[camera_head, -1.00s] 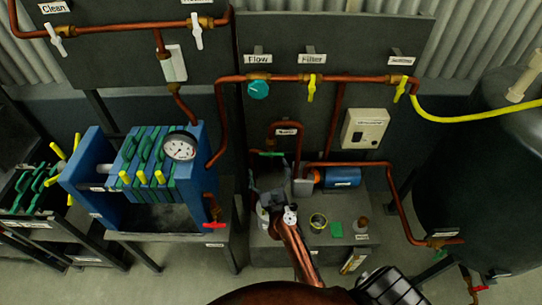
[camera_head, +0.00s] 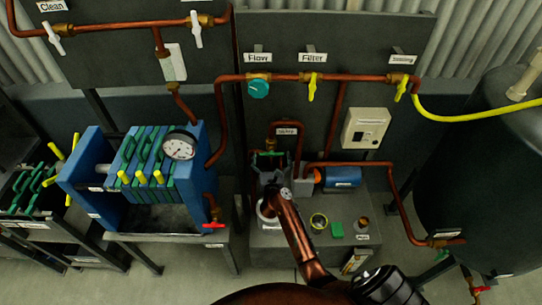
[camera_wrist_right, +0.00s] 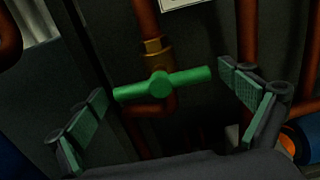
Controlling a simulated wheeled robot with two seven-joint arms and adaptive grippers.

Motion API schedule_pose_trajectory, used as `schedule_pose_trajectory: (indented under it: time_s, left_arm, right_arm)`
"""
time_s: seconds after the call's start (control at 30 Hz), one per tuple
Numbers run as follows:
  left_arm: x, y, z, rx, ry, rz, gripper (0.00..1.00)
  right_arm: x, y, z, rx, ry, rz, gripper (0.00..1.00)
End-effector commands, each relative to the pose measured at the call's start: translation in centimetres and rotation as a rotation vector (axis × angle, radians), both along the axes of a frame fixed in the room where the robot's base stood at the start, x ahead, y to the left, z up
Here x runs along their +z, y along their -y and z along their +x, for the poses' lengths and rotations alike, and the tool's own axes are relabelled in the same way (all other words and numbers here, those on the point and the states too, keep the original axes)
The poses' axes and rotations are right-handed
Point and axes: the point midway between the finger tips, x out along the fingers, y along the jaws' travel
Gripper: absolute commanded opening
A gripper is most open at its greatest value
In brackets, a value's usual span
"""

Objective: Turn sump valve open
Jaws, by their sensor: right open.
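The sump valve has a green T-shaped handle (camera_wrist_right: 160,84) on a brass fitting of a copper pipe. In the right wrist view the handle lies crosswise, its right end a little higher. It also shows small in the head view (camera_head: 270,153), below a white label (camera_head: 287,131). My right gripper (camera_wrist_right: 166,98) is open, with a green-padded finger near each end of the handle. The handle lies between or just beyond the fingertips; contact cannot be told. The same gripper (camera_head: 269,167) partly hides the valve's surroundings in the head view. My left gripper is not in view.
Right of my right gripper is a blue pump (camera_head: 342,177) with an orange end. A copper pipe (camera_head: 298,140) rises close by. A blue filter press (camera_head: 205,160) stands left.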

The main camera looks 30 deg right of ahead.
Motion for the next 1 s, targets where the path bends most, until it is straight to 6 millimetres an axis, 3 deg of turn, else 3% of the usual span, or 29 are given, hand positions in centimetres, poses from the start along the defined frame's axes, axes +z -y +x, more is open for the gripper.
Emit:
schedule_pose_trajectory:
  time_s: [0.17, 0.77, 1.0]
  left_arm:
    - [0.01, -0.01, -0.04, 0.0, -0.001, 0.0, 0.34]
    - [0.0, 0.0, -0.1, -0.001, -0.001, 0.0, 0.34]
    - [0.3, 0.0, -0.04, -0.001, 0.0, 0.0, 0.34]
  right_arm:
    - [0.0, 0.0, -0.02, 0.0, 0.0, 0.0, 0.96]
    - [-0.01, -0.09, -0.01, 0.001, -0.001, -0.001, 0.55]
    - [0.06, -0.11, 0.0, 0.002, -0.011, -0.018, 0.55]
